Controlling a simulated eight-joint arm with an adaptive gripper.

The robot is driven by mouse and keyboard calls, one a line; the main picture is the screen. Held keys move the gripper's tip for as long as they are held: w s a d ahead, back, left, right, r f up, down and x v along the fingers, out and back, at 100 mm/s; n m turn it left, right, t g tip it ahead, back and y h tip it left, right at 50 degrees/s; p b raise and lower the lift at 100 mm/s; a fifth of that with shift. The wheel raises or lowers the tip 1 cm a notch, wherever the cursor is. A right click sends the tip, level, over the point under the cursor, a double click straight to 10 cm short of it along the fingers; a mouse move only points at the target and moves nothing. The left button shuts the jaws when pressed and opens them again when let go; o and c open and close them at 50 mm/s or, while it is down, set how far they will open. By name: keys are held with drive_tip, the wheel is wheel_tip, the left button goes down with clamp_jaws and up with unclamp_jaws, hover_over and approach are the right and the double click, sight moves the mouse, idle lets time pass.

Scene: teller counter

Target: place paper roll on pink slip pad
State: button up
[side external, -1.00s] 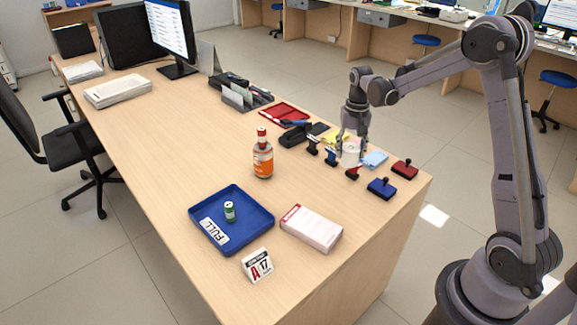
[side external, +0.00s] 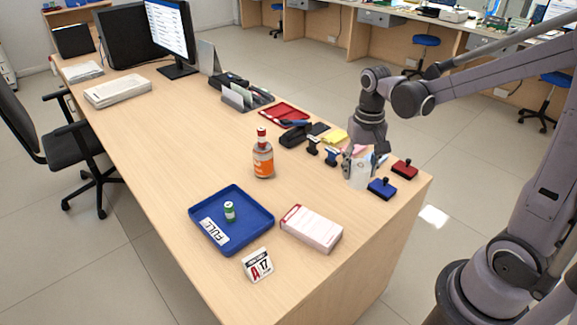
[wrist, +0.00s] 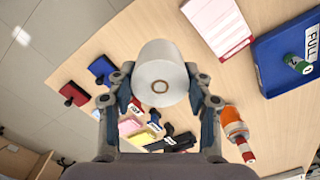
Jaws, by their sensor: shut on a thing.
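The white paper roll (side external: 359,172) is held between the fingers of my gripper (side external: 360,158), above the right part of the desk. In the wrist view the roll (wrist: 160,75) shows its round end and brown core, with a finger of my gripper (wrist: 162,98) on each side. The pink slip pad (side external: 311,229), a thick pale pink block with a red band, lies near the desk's front edge, apart from the roll. It also shows in the wrist view (wrist: 219,27), with nothing on it.
A blue tray (side external: 263,229) with a green item lies left of the pad. An orange-labelled bottle (side external: 263,160) stands behind. Blue (side external: 382,189) and red (side external: 404,170) stamp pads, stamps and sticky notes (side external: 335,136) lie around the gripper. A calendar block (side external: 257,265) stands in front.

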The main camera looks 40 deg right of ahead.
drive_tip(key=shift+s+a, duration=0.2)
drive_tip(key=shift+a, duration=0.15)
drive_tip(key=w+a+f, duration=0.1)
drive_tip(key=a+f, duration=0.1)
drive_tip(key=a, duration=0.1)
drive_tip(key=w+a+f, duration=0.2)
drive_tip(key=a, duration=0.1)
drive_tip(key=w+a+f, duration=0.2)
drive_tip(key=a+f, duration=0.1)
drive_tip(key=a, duration=0.1)
drive_tip(key=shift+a, duration=0.1)
drive_tip(key=shift+f, duration=2)
drive_tip(key=shift+f, duration=0.1)
drive_tip(key=o, duration=1.2)
